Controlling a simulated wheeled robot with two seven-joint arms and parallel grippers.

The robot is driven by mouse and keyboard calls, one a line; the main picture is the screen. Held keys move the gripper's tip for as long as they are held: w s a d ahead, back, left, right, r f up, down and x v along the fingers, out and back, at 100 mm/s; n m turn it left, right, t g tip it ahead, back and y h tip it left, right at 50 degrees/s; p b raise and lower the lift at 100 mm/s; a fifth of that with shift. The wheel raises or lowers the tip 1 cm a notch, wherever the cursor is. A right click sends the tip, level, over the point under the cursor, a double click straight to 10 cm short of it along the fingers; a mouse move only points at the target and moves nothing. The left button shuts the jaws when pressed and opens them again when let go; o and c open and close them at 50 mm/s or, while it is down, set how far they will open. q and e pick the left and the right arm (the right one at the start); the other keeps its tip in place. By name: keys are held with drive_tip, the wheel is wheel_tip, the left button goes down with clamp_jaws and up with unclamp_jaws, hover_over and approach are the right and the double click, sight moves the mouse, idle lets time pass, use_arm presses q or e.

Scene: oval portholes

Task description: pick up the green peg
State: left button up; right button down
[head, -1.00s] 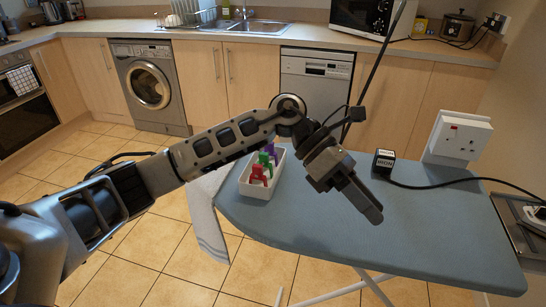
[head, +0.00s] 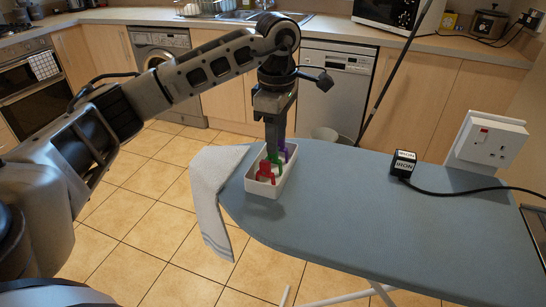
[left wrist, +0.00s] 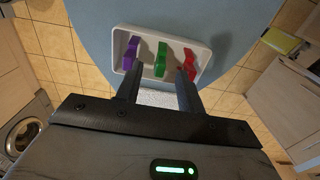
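The green peg (left wrist: 161,60) stands in the middle of a white tray (left wrist: 199,72), between a purple peg (left wrist: 131,50) and a red peg (left wrist: 189,63). In the head view the green peg (head: 276,157) is partly hidden by the red peg (head: 265,172) and my gripper. My left gripper (head: 271,148) points down over the tray (head: 262,188). In the left wrist view its two fingers (left wrist: 158,88) are apart with nothing between them, and the green peg shows just beyond the gap. My right gripper is not in view.
The tray sits near the left end of a blue ironing board (head: 370,215). A cloth (head: 212,190) hangs over that end. A black plug labelled IRON (head: 403,163) and a white wall socket (head: 489,142) are to the right. The middle of the board is clear.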

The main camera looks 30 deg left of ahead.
sight(273, 161)
use_arm(q)
drive_tip(key=shift+s+a+f+p, duration=0.15)
drive_tip(key=shift+f+p, duration=0.1)
drive_tip(key=shift+f, duration=1.4)
drive_tip(key=shift+a+f+p, duration=0.15)
drive_tip(key=shift+f+p, duration=0.1)
drive_tip(key=shift+f, duration=1.35)
clamp_jaws()
